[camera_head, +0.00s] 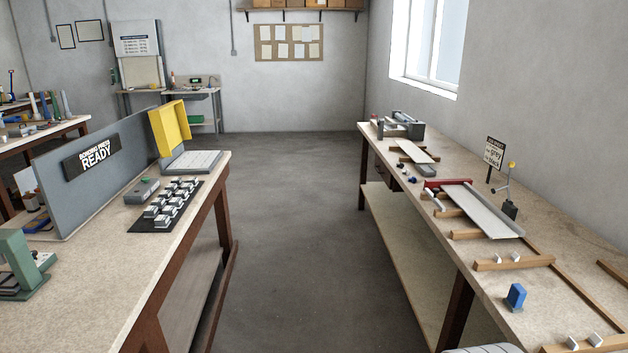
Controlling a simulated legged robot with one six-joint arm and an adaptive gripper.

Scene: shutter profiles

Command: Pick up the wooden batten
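Several wooden battens lie on the right-hand bench, and I cannot tell which one the task means. One short batten (514,263) lies crosswise near the bench's front edge, with two small pale blocks on it. Another batten (466,234) lies under the near end of a long pale grey profile (482,211). A longer batten (574,286) runs along the bench towards the near end. A further batten (562,347), also with small pale blocks, is cut by the bottom edge. My gripper is not in view.
The right bench (562,250) also holds a blue block (515,297), a small sign (494,153) and a dark clamp-like device (402,124). The left bench (95,290) carries a grey panel (110,185) and a yellow guard (170,130). The concrete aisle (290,220) between them is clear.

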